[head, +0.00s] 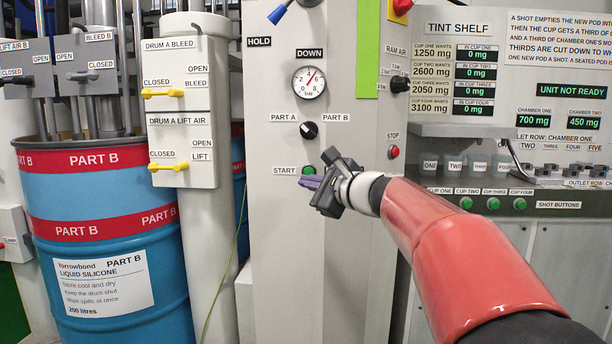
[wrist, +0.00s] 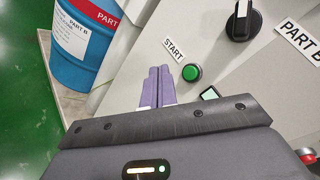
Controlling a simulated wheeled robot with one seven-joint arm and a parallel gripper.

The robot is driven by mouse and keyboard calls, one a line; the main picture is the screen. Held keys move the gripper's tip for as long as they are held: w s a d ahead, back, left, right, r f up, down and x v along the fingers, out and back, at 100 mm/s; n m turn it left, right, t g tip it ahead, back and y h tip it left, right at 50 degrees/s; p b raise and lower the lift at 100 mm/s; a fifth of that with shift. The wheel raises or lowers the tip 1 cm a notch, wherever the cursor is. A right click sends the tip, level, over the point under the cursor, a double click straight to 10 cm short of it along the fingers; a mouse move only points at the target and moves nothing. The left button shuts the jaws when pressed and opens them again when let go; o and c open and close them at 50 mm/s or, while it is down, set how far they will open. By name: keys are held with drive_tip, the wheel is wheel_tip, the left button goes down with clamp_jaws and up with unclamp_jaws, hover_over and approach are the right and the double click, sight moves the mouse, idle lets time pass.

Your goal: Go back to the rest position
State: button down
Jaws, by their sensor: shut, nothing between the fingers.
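My gripper (head: 312,183) is in front of the grey control panel (head: 270,240), at the end of my red arm. Its purple fingers are shut with nothing between them; they also show in the wrist view (wrist: 156,88). The green START button (head: 308,170) is just behind and above the fingers in the head view. In the wrist view the START button (wrist: 191,73) is right of the fingertips, fully visible. I cannot tell whether the fingers touch the panel.
A blue PART B drum (head: 110,270) and yellow-handled valves (head: 170,93) stand left. The black PART A/PART B selector (head: 309,130) and red STOP button (head: 393,152) are near the gripper. The tint shelf (head: 465,130) with cups and green shot buttons is right, beside my arm.

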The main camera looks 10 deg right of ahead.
drive_tip(key=s+a+f+n+g+h, duration=0.1)
drive_tip(key=s+a+f+n+g, duration=0.2)
drive_tip(key=s+f+n, duration=0.4)
drive_tip(key=s+a+f+n+g+h, duration=0.1)
drive_tip(key=s+a+f+n+g, duration=0.3)
drive_tip(key=s, duration=0.6)
drive_tip(key=s+d+f+n+g+h, duration=0.1)
drive_tip(key=s+d+f+n+h, duration=0.2)
drive_tip(key=s+f, duration=0.5)
drive_tip(key=s+d+f+n+g+h, duration=0.1)
drive_tip(key=s+d+f+n+h, duration=0.2)
drive_tip(key=s+f+n, duration=0.3)
drive_tip(key=s+f, duration=0.2)
drive_tip(key=s, duration=0.2)
drive_tip(key=shift+s+d+f+n+g, duration=0.25)
drive_tip(key=shift+n+g, duration=0.05)
